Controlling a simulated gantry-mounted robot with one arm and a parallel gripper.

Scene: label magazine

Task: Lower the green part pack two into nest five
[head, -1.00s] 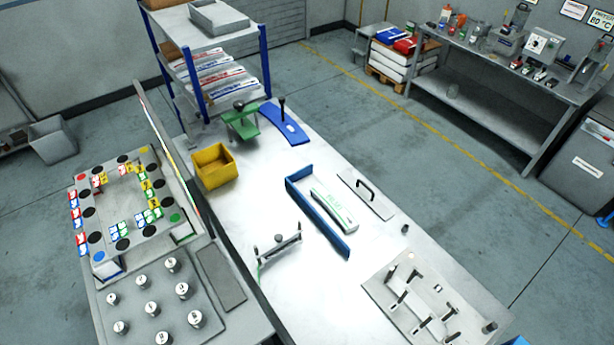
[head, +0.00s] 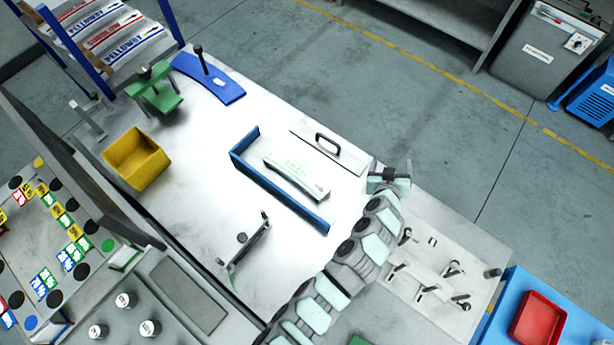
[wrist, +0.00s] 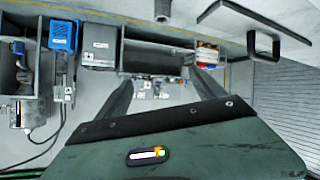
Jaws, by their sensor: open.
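Small green-and-white packs (head: 44,279) lie with blue, yellow and red ones on the grey board (head: 38,242) at the left of the head view. Their numbers are too small to read there. Black round spots sit along the board, and I cannot tell which place is nest five. My gripper (head: 390,170) is at the right of the table, beside the plate with a black handle, far from the board. Its fingers show in the wrist view (wrist: 162,92), spread apart with nothing between them. Neither packs nor board can be made out in the wrist view.
A yellow bin (head: 137,159), green fixture (head: 155,92) and blue curved plate (head: 208,80) stand further back. Numbered silver knobs (head: 124,301) are before the board. A peg plate (head: 435,270) is right.

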